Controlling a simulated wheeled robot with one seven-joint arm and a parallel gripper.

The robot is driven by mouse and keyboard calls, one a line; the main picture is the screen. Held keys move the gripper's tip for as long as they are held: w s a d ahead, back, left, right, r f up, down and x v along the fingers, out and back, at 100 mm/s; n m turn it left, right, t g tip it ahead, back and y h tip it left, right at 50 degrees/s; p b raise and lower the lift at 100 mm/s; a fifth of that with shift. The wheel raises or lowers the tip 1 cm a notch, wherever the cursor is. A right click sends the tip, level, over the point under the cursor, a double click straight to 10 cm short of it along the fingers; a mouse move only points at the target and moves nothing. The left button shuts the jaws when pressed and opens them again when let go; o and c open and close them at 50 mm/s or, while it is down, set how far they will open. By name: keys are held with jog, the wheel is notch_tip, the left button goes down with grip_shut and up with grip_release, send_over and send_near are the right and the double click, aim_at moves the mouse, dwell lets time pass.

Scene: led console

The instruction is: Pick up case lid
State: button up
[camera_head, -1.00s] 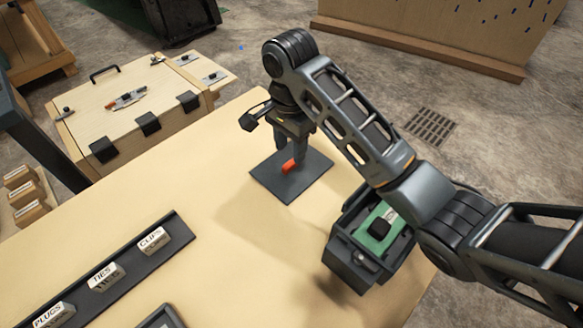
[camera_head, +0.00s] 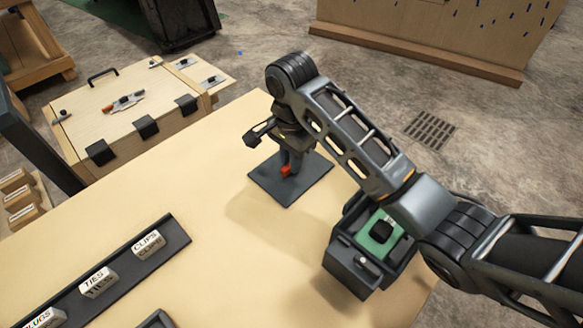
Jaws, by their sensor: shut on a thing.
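The case lid (camera_head: 288,192) is a flat dark grey plate on the tan worktop, with a small orange-red handle (camera_head: 286,170) near its middle. My gripper (camera_head: 290,168) points down over the plate, its fingers together and shut on the handle. The fingers hide part of the handle and the plate's far side. The plate looks flat on the worktop; I see no gap under it. The dark open case (camera_head: 349,268) stands to the right, with a green board (camera_head: 372,243) inside. My arm hides part of the case.
A dark rail (camera_head: 122,278) with labelled blocks, including TIES (camera_head: 98,282) and CLIPS (camera_head: 147,243), lies at the lower left. A wooden chest (camera_head: 125,110) stands beyond the worktop at the upper left.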

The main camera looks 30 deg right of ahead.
grip_shut()
jog(key=shift+r, duration=0.15)
